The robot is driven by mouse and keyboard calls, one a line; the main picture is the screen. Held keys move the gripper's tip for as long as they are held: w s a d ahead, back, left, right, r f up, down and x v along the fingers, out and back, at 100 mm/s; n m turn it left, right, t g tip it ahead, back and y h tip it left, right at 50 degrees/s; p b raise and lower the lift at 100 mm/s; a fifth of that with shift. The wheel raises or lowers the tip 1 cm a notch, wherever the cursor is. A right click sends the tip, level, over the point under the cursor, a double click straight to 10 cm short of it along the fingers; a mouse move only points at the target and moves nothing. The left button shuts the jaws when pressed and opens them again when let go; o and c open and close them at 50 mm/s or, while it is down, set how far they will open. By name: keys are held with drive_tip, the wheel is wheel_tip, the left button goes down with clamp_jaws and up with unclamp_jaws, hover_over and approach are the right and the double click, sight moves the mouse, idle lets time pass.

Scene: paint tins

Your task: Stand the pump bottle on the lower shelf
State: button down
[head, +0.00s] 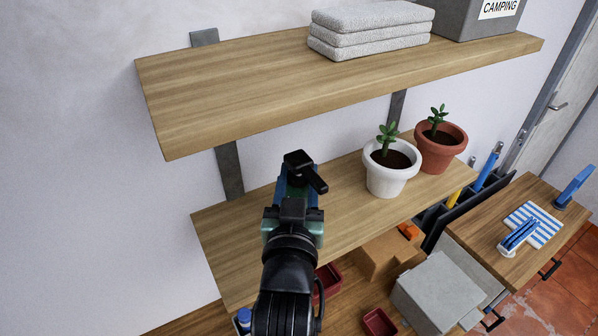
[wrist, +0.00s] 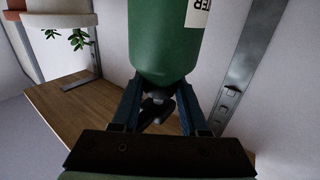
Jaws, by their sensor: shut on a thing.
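The pump bottle is green with a pale lettered label and a dark pump top. My gripper (wrist: 160,92) is shut around the bottle's neck. The wrist view is upside down, so the bottle (wrist: 163,45) is upright. In the head view, its black pump head (head: 306,171) shows just beyond my gripper (head: 294,188), and its body is hidden behind the gripper and arm. The gripper is over the left-middle part of the lower shelf (head: 225,240), below the upper shelf's level. I cannot tell whether the bottle's base touches the shelf.
A white pot (head: 391,178) and a terracotta pot (head: 442,150) with plants stand on the lower shelf's right part. The upper shelf (head: 230,85) overhangs, with folded towels (head: 365,30) and a grey box (head: 470,22). The lower shelf's left part looks clear.

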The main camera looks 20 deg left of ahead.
drive_tip(key=shift+f, duration=0.1)
drive_tip(key=shift+c, duration=2.1)
unclamp_jaws()
drive_tip(key=shift+r, duration=0.2)
drive_tip(key=b+v, duration=0.4)
drive_tip(key=v, duration=0.8)
